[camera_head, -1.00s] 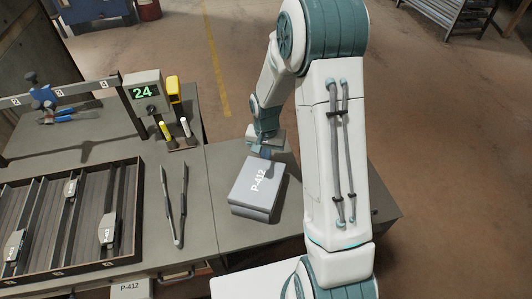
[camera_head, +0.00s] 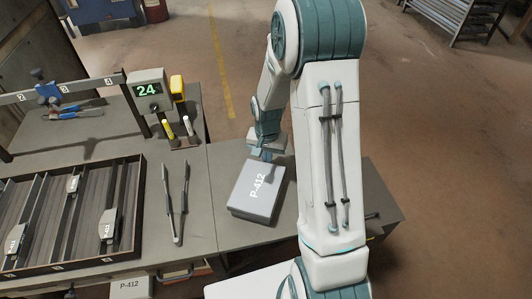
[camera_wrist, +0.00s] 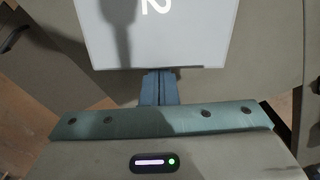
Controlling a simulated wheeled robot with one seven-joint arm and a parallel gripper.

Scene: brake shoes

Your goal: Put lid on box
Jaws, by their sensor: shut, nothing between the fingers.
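A grey box with its lid on top, marked P-412 (camera_head: 257,192), sits on the right part of the workbench. The lid's pale top also shows in the wrist view (camera_wrist: 185,40). In the head view the lid looks level and flush, with little seam showing. My gripper (camera_head: 265,155) is at the lid's far edge, with its fingers shut and nothing between them. In the wrist view the shut fingertips (camera_wrist: 158,80) are right at the lid's edge; I cannot tell whether they touch it.
A divided tray (camera_head: 140,195) with several brake shoes lies at the left. Long tongs (camera_head: 175,205) lie between tray and box. Another P-412 box (camera_head: 130,287) is at the bottom edge.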

